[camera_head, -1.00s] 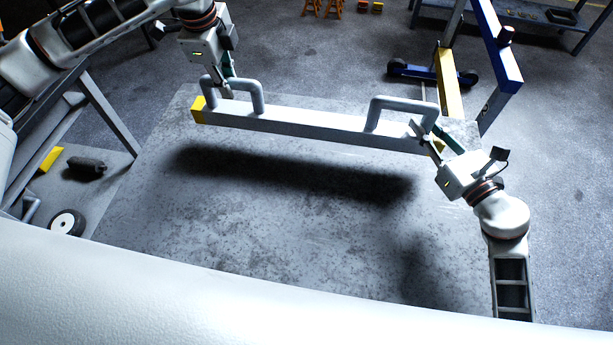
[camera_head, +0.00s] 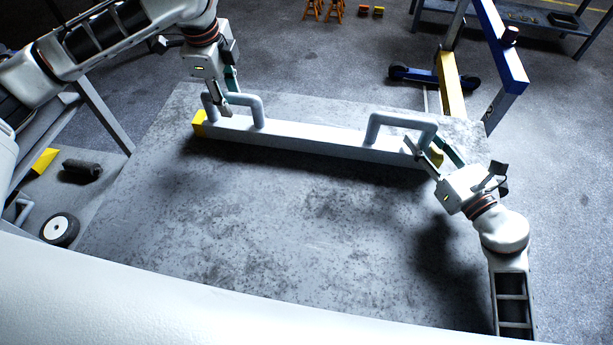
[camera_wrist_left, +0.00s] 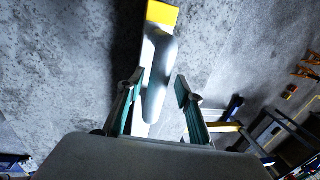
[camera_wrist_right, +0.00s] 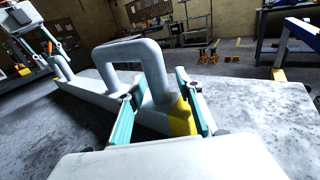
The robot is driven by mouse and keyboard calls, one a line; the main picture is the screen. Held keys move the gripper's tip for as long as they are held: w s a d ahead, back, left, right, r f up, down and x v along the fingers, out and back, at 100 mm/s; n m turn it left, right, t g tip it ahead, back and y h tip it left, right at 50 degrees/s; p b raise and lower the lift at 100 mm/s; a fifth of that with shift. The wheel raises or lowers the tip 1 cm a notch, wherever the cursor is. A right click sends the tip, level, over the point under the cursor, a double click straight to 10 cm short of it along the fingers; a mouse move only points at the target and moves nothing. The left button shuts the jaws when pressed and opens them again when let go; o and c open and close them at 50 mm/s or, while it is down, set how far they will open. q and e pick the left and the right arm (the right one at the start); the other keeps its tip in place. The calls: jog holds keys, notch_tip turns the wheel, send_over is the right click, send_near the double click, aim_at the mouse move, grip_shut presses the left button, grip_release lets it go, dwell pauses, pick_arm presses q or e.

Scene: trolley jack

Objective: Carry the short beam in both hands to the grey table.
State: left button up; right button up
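The short beam (camera_head: 310,142) is a long pale bar with yellow ends and two grey loop handles. It lies along the far side of the grey table (camera_head: 250,230), its shadow close against it; it appears to rest on the top. My left gripper (camera_head: 226,98) is open at the left handle (camera_head: 257,110). In the left wrist view its fingers (camera_wrist_left: 160,90) stand apart on either side of that handle. My right gripper (camera_head: 432,146) is open at the right handle (camera_head: 400,121). In the right wrist view its fingers (camera_wrist_right: 158,92) straddle the handle's near leg with gaps.
A blue and yellow hoist frame (camera_head: 450,80) stands beyond the table's far right. A lower surface at left holds a white-hubbed wheel (camera_head: 60,230), a dark cylinder (camera_head: 82,168) and a yellow piece (camera_head: 44,162). The table's front part is clear.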

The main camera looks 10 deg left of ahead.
jog(key=shift+s+d, duration=0.3)
jog(key=shift+s, duration=0.15)
pick_arm(q)
notch_tip(320, 180, up, 12)
jog(key=s, duration=0.2)
pick_arm(e)
jog(key=v, duration=1.1)
jog(key=shift+r, duration=0.15)
pick_arm(q)
jog(key=shift+f, duration=0.1)
